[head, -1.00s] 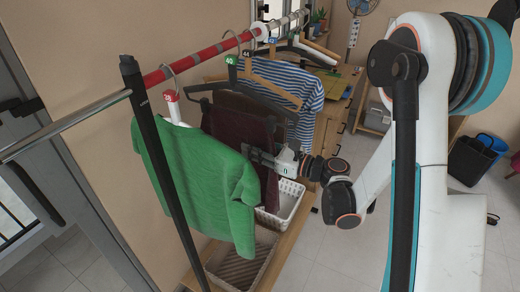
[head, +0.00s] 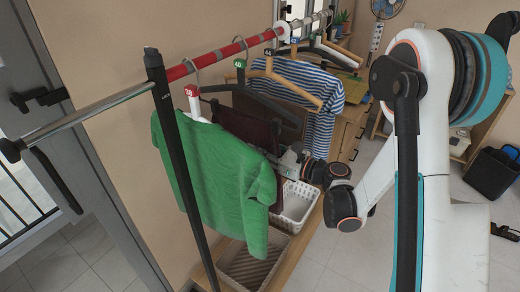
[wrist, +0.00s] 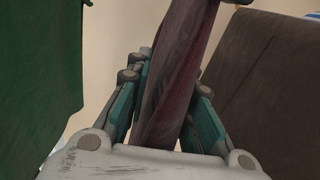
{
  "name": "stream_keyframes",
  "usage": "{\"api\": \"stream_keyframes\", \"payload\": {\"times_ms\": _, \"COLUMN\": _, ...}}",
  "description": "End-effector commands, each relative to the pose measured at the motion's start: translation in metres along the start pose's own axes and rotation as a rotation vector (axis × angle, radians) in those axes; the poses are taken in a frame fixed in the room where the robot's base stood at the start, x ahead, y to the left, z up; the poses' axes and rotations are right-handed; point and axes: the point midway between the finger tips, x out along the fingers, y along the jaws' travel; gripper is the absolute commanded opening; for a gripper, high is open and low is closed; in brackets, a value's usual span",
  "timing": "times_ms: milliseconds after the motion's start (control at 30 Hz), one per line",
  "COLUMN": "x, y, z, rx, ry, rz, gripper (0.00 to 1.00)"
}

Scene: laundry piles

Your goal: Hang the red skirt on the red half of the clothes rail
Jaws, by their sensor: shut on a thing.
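The red skirt (head: 245,125), a dark maroon cloth, is partly hidden behind a green shirt in the head view. My gripper (head: 287,160) is shut on it, and the fingertips are largely hidden there. In the wrist view the skirt (wrist: 180,75) runs up between the two fingers of my gripper (wrist: 170,95). The clothes rail has a red half (head: 215,51), above the skirt. A dark hanger with a green tag (head: 240,66) hangs from it just above the skirt. I cannot tell whether the skirt touches this hanger.
A green shirt (head: 220,175) hangs on a white hanger with a red tag (head: 192,92), close on the left. A wooden hanger (head: 285,80) and a striped shirt (head: 325,100) are on the right. White baskets (head: 297,205) stand below. A black rail post (head: 175,150) is at the left.

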Motion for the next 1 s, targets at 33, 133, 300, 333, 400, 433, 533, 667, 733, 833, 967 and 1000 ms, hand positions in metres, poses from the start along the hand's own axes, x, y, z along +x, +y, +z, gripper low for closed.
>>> {"api": "stream_keyframes", "payload": {"times_ms": 33, "x": 0.0, "y": 0.0, "z": -0.001, "rx": 0.0, "ry": -0.001, "rz": 0.0, "gripper": 0.0}}
{"api": "stream_keyframes", "payload": {"times_ms": 133, "x": 0.0, "y": 0.0, "z": -0.002, "rx": 0.0, "ry": -0.001, "rz": 0.0, "gripper": 0.0}}
{"api": "stream_keyframes", "payload": {"times_ms": 300, "x": 0.0, "y": 0.0, "z": -0.001, "rx": 0.0, "ry": -0.001, "rz": 0.0, "gripper": 0.0}}
{"api": "stream_keyframes", "payload": {"times_ms": 333, "x": 0.0, "y": 0.0, "z": -0.001, "rx": 0.0, "ry": -0.001, "rz": 0.0, "gripper": 0.0}}
{"api": "stream_keyframes", "payload": {"times_ms": 400, "x": 0.0, "y": 0.0, "z": -0.001, "rx": 0.0, "ry": -0.001, "rz": 0.0, "gripper": 0.28}}
{"api": "stream_keyframes", "payload": {"times_ms": 433, "x": 0.0, "y": 0.0, "z": -0.001, "rx": 0.0, "ry": -0.001, "rz": 0.0, "gripper": 0.35}}
{"api": "stream_keyframes", "payload": {"times_ms": 533, "x": 0.0, "y": 0.0, "z": -0.001, "rx": 0.0, "ry": -0.001, "rz": 0.0, "gripper": 0.45}}
{"api": "stream_keyframes", "payload": {"times_ms": 667, "x": 0.0, "y": 0.0, "z": -0.002, "rx": 0.0, "ry": 0.0, "rz": 0.0, "gripper": 0.45}}
{"api": "stream_keyframes", "payload": {"times_ms": 733, "x": 0.0, "y": 0.0, "z": -0.002, "rx": 0.0, "ry": 0.0, "rz": 0.0, "gripper": 0.45}}
{"api": "stream_keyframes", "payload": {"times_ms": 833, "x": 0.0, "y": 0.0, "z": -0.001, "rx": 0.0, "ry": 0.0, "rz": 0.0, "gripper": 0.45}}
{"api": "stream_keyframes", "payload": {"times_ms": 967, "x": 0.0, "y": 0.0, "z": 0.006, "rx": 0.0, "ry": 0.0, "rz": 0.0, "gripper": 0.45}}
{"api": "stream_keyframes", "payload": {"times_ms": 1000, "x": 0.0, "y": -0.001, "z": 0.01, "rx": 0.0, "ry": 0.0, "rz": 0.0, "gripper": 0.45}}
